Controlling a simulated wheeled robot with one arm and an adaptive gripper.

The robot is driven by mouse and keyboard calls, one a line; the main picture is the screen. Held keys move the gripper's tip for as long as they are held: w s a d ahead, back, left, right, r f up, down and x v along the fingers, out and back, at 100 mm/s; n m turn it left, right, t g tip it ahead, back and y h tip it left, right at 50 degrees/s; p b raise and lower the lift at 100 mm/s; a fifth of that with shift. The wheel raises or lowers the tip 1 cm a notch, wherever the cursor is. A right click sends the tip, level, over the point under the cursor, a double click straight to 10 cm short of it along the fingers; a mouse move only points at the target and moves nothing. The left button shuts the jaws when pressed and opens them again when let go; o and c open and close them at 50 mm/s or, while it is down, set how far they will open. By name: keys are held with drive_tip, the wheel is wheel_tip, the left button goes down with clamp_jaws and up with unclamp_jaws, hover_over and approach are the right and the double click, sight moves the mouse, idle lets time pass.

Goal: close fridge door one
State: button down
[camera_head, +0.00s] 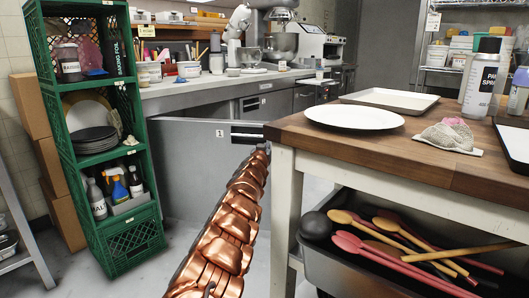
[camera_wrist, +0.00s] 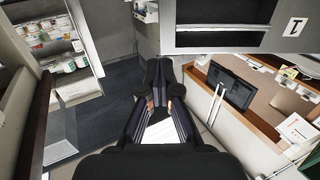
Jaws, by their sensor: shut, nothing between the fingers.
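Fridge door one (camera_head: 190,150) is a grey panel with a small "1" label, below the back counter. It stands out from the counter front, open. Its dark handle recess (camera_head: 248,133) is near the right end of its top. In the wrist view the door (camera_wrist: 275,42) fills the upper right, with the label and handle slot showing. My copper-coloured arm reaches up to the door's right end, beside the wooden table's corner. My gripper (camera_wrist: 158,75) is shut and empty in the wrist view, below the door in the picture. I cannot tell whether it touches the door.
A green crate shelf (camera_head: 105,165) with plates and bottles stands left of the door. A wooden table (camera_head: 300,133) with a white plate (camera_head: 354,116) and a lower tray of spoons (camera_head: 350,260) is close on the right. Grey floor shows between them.

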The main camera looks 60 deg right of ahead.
drive_tip(key=shift+s+f, duration=0.1)
drive_tip(key=shift+s, duration=0.1)
drive_tip(key=shift+s+a+r+b, duration=0.1)
drive_tip(key=shift+a+r+b, duration=0.05)
drive_tip(key=shift+a+b, duration=0.3)
drive_tip(key=shift+a+r+b, duration=0.15)
drive_tip(key=shift+a+b, duration=0.05)
drive_tip(key=shift+a, duration=0.35)
